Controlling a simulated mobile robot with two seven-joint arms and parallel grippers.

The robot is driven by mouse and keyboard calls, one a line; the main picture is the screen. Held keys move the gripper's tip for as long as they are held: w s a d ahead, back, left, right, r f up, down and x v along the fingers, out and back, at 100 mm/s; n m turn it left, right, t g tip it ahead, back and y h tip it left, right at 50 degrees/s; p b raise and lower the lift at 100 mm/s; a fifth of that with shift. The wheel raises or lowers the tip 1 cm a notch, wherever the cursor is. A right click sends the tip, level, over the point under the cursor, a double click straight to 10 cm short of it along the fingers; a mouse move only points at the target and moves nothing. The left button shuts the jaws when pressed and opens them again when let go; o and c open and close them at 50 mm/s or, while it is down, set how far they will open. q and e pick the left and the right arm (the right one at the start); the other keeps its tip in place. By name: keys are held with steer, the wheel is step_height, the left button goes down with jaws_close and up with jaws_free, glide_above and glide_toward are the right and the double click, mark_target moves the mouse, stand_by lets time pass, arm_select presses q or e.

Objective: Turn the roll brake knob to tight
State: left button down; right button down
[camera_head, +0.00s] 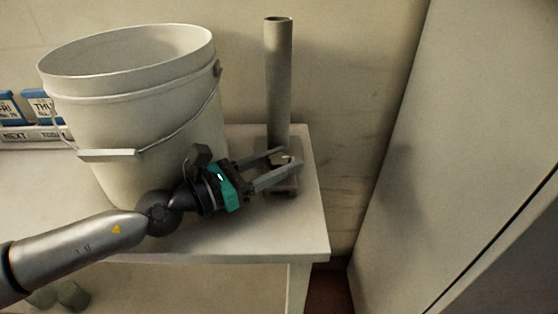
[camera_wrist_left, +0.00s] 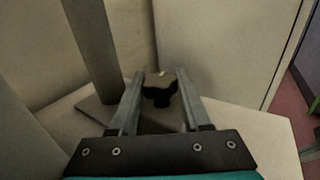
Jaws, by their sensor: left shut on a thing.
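The roll brake knob (camera_head: 286,159) is a small brownish piece with a pale mark on top, at the foot of a tall grey upright tube (camera_head: 278,80). In the left wrist view the knob (camera_wrist_left: 160,83) sits between the two fingertips, with a dark lower part under it. My left gripper (camera_head: 285,160) reaches in from the left and is shut on the knob, one finger on each side. The fingers hide part of the knob in the head view, and its exact turn position is hard to tell. My right gripper is not in view.
A large white bucket (camera_head: 130,125) with a wire handle stands on the white table (camera_head: 290,235), close behind my left wrist. Blue day-marked blocks (camera_head: 40,105) stand at the far left. A wall is behind, and a large pale panel (camera_head: 460,130) rises at right.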

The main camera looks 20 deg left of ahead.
arm_select(q)
steer(key=c, duration=0.8)
jaws_free()
steer(key=shift+r, duration=0.25)
steer(key=o, duration=0.4)
steer(key=shift+f, duration=0.2)
steer(key=shift+o, duration=0.2)
